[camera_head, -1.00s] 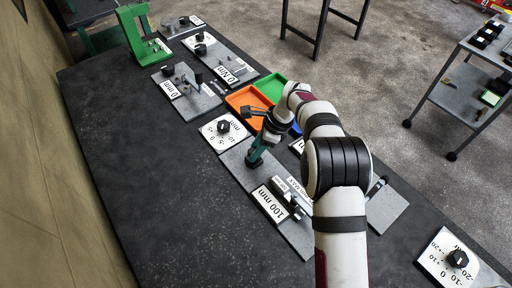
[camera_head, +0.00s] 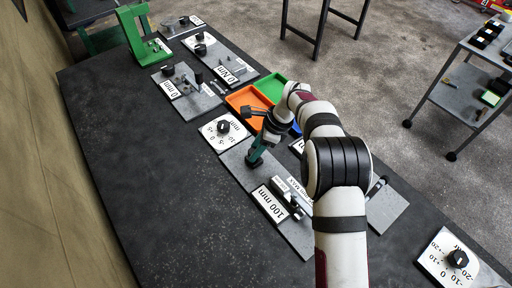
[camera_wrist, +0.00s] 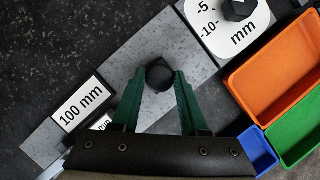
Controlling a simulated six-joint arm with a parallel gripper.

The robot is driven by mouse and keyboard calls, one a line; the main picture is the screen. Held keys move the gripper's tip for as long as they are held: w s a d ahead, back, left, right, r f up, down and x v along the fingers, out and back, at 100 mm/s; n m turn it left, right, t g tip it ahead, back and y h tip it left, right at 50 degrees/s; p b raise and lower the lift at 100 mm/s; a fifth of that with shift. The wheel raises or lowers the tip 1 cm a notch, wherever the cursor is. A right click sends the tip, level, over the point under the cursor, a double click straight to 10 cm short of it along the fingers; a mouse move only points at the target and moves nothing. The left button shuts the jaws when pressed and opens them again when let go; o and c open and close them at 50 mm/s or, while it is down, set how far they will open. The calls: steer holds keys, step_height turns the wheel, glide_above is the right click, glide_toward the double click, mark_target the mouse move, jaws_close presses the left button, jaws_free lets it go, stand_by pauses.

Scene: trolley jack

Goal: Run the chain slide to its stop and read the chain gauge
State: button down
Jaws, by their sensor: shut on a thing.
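My gripper (camera_head: 255,160) is low over a long grey metal plate (camera_head: 233,158), near its upper left end. In the wrist view its two green fingers (camera_wrist: 159,78) are shut on a dark round knob (camera_wrist: 158,74), one finger on each side. The plate (camera_wrist: 125,62) runs diagonally under the knob. My gripper body hides part of the fixture in the wrist view.
A dial plate with a black knob (camera_head: 223,127) lies just beyond the gripper. Orange (camera_head: 240,97), green (camera_head: 272,86) and blue trays are close by. Another dial (camera_head: 457,260) is at lower right. The left of the dark bench (camera_head: 130,180) is clear.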

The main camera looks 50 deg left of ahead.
steer(key=shift+a, duration=2.75)
steer(key=shift+r, duration=0.1)
steer(key=shift+c, duration=2.1)
jaws_free()
steer(key=v, duration=1.5)
steer(key=shift+d+r, duration=0.15)
steer(key=shift+r, duration=0.2)
steer(key=shift+w, duration=0.1)
